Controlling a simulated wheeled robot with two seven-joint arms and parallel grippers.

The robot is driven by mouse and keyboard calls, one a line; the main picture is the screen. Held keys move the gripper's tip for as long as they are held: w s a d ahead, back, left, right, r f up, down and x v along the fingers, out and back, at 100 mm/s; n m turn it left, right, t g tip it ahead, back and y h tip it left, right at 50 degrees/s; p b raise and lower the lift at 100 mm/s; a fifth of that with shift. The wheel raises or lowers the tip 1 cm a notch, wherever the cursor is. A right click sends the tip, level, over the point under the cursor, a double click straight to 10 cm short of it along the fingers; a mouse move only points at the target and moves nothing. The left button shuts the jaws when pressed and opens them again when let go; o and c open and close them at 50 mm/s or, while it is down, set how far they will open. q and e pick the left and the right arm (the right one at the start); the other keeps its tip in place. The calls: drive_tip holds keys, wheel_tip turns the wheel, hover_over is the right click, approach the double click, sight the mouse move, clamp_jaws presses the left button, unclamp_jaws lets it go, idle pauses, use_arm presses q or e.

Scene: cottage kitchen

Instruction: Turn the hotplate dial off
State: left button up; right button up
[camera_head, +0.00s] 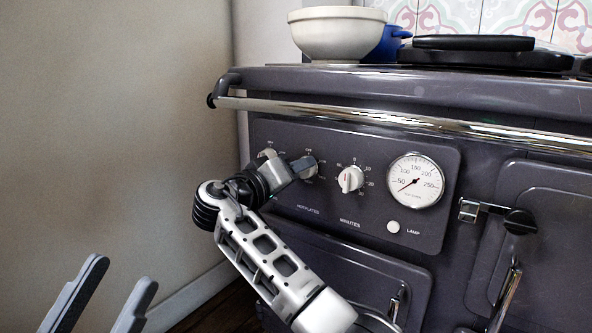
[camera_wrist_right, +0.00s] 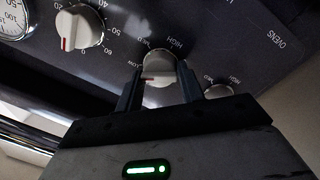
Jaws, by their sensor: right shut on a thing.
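The hotplate dial (camera_wrist_right: 160,64) is a round pale knob on the dark stove panel, with a red mark near its lower left edge in the right wrist view. LOW and HIGH are printed beside it. My right gripper (camera_head: 303,166) is shut on this dial, one finger on each side; it also shows in the right wrist view (camera_wrist_right: 159,72). In the head view the gripper hides most of the dial, above the HOTPLATES label. My left gripper (camera_head: 124,272) is open and empty at the lower left, away from the stove.
Another knob (camera_head: 267,153) is close on the left of the held dial. The minutes dial (camera_head: 350,179), gauge (camera_head: 416,182) and lamp (camera_head: 393,227) lie to the right. A chrome rail (camera_head: 400,117) runs above the panel. A cream bowl (camera_head: 337,33) stands on top.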

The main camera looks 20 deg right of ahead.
use_arm(q)
wheel_tip(320, 180, down, 14)
drive_tip(key=s+a+n+g+y+p, duration=0.1)
drive_tip(key=n+g+y+p, duration=0.5)
drive_tip(key=p, duration=0.8)
drive_tip(key=shift+a+r+n+g+y, duration=0.25)
drive_tip(key=shift+n+y, duration=0.95)
drive_tip(key=shift+y, duration=0.9)
use_arm(e)
drive_tip(key=shift+f+n+t, duration=0.15)
drive_tip(key=shift+n+t, duration=0.15)
drive_tip(key=shift+n, duration=2.85)
drive_tip(key=shift+f+n+t, duration=0.15)
drive_tip(key=shift+n+t, duration=0.15)
drive_tip(key=shift+n, duration=2.85)
use_arm(q)
drive_tip(key=shift+f, duration=0.15)
use_arm(e)
drive_tip(key=o, duration=1)
drive_tip(key=shift+c, duration=0.2)
